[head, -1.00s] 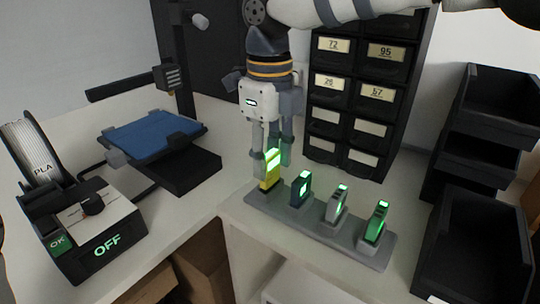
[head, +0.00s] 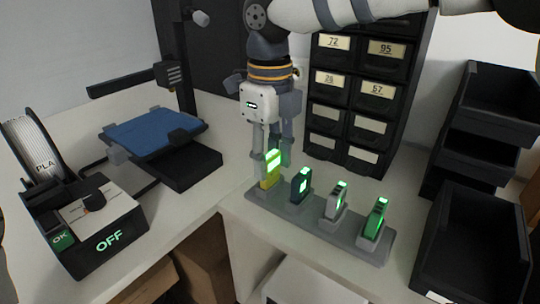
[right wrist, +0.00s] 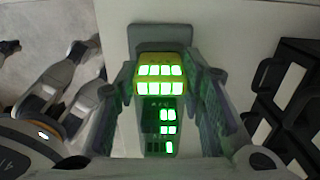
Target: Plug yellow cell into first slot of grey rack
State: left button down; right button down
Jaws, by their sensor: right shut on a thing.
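The yellow cell (head: 269,182) has bright green lights on its top and stands upright at the left end of the grey rack (head: 318,234). Its lower end meets the rack at the first slot; how deep it sits I cannot tell. My right gripper (head: 271,160) is shut on the cell from above. In the right wrist view the yellow cell (right wrist: 160,84) shows two rows of green lights between the fingers. A dark blue cell (head: 301,187), a grey cell (head: 336,204) and a green cell (head: 375,220) stand in the rack's other slots. My left gripper is not in view.
A black drawer cabinet (head: 357,105) stands behind the rack. Black bins (head: 475,235) stand at the right. A printer with a blue bed (head: 152,133) and a control box reading OFF (head: 108,240) are at the left. Open cartons (head: 205,268) are below the table edge.

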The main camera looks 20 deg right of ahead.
jog(key=shift+f, duration=0.5)
dwell(0.8)
jog(key=c, duration=1)
grip_release()
